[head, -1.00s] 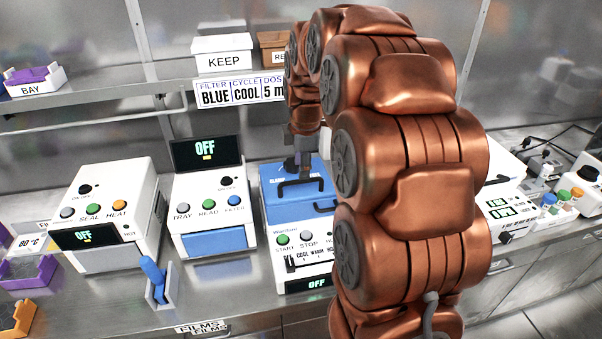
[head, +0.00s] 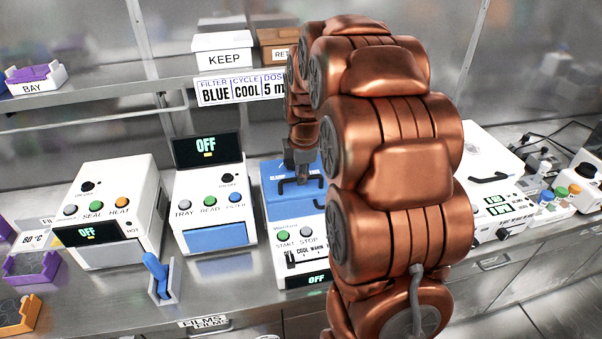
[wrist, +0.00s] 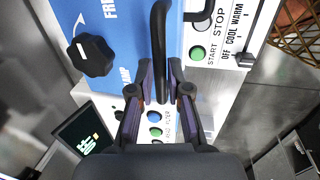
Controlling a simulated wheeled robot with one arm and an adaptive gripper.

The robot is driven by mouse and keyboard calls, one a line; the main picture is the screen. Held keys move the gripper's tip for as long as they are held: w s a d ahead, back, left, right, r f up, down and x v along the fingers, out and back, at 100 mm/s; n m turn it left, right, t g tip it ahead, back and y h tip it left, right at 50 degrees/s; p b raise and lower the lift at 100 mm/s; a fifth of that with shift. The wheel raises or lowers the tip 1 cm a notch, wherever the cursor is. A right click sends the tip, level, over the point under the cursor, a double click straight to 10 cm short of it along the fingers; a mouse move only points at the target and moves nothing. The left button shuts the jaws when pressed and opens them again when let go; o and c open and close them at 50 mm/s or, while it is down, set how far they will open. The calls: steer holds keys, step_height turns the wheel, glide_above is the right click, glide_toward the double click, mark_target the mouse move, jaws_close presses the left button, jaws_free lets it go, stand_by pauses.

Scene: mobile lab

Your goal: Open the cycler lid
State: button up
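The cycler (head: 292,240) is a white machine with a blue lid (head: 280,205), which looks closed. A black bar handle (head: 297,183) stands on the lid; it also shows in the wrist view (wrist: 161,40). My gripper (head: 304,172) is just above the lid, pointing down. In the wrist view my gripper (wrist: 162,85) is open, with the end of the bar between its fingers and a gap visible on each side. A black knob (wrist: 90,56) sits beside the handle, with partly hidden FREE and CLAMP lettering. A second black handle (wrist: 203,12) is nearer the START and STOP buttons.
A white reader (head: 212,205) with a raised OFF screen stands left of the cycler, and a sealer (head: 112,210) farther left. A blue-handled stand (head: 160,280) is in front. A shelf (head: 100,100) runs behind. My arm hides the cycler's right side.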

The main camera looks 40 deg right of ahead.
jaws_close()
steer(key=shift+w+r, duration=0.15)
stand_by(0.4)
